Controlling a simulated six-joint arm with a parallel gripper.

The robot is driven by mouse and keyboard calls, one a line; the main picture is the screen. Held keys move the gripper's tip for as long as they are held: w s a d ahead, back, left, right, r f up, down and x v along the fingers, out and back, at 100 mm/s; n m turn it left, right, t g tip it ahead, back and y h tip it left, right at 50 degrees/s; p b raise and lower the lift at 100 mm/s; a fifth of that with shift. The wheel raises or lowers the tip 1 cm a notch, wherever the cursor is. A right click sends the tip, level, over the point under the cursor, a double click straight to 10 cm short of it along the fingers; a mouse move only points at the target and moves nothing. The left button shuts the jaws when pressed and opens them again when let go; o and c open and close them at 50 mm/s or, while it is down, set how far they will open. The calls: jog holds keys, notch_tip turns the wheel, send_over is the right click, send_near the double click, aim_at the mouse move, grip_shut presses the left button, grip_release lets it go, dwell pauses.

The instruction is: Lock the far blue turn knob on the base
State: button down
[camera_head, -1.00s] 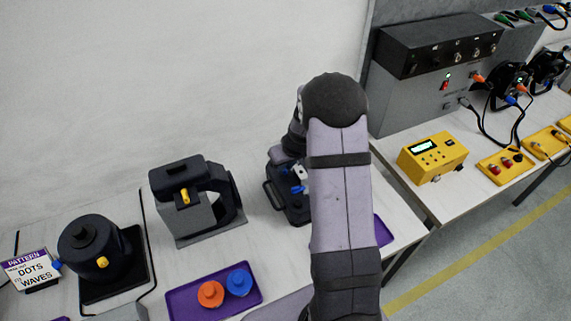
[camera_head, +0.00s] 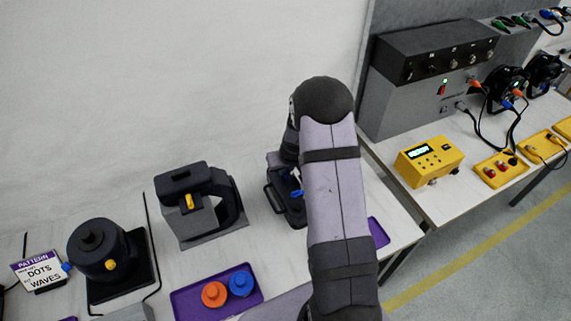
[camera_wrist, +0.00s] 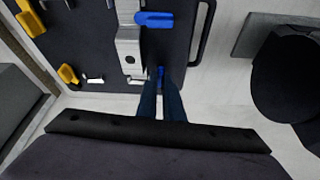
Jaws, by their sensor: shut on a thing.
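The base (camera_head: 274,200) is a dark plate with a loop handle, partly behind my arm in the head view; its plate also fills the upper left of the wrist view (camera_wrist: 90,45). My gripper (camera_wrist: 160,84) is shut on the far blue turn knob (camera_wrist: 160,73), which shows as a narrow blue piece between the fingertips. The near blue turn knob (camera_wrist: 155,19) lies crosswise beside a metal strip (camera_wrist: 128,45); it also shows in the head view (camera_head: 297,193). My arm hides the gripper and far knob in the head view.
Two yellow knobs (camera_wrist: 68,75) (camera_wrist: 30,18) sit on the base's other side. A dark clamp-shaped fixture (camera_head: 232,200) stands to its left. A purple tray (camera_head: 187,308) holds orange and blue round parts. A yellow meter (camera_head: 430,160) stands on the table at right.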

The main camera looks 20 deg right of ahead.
jog(key=shift+r+m+p, duration=0.35)
jog(key=shift+m+p, duration=0.15)
jog(key=shift+p, duration=1.75)
jog(key=shift+f+h+p, duration=0.2)
jog(key=shift+h+p, duration=0.1)
jog(key=shift+p, duration=0.35)
jog(key=shift+w+f, duration=0.1)
jog(key=shift+f, duration=0.05)
jog(key=c, duration=2.2)
grip_release()
jog(key=shift+p+v, duration=0.5)
jog(key=shift+v, duration=3.2)
jog(key=shift+f, duration=0.1)
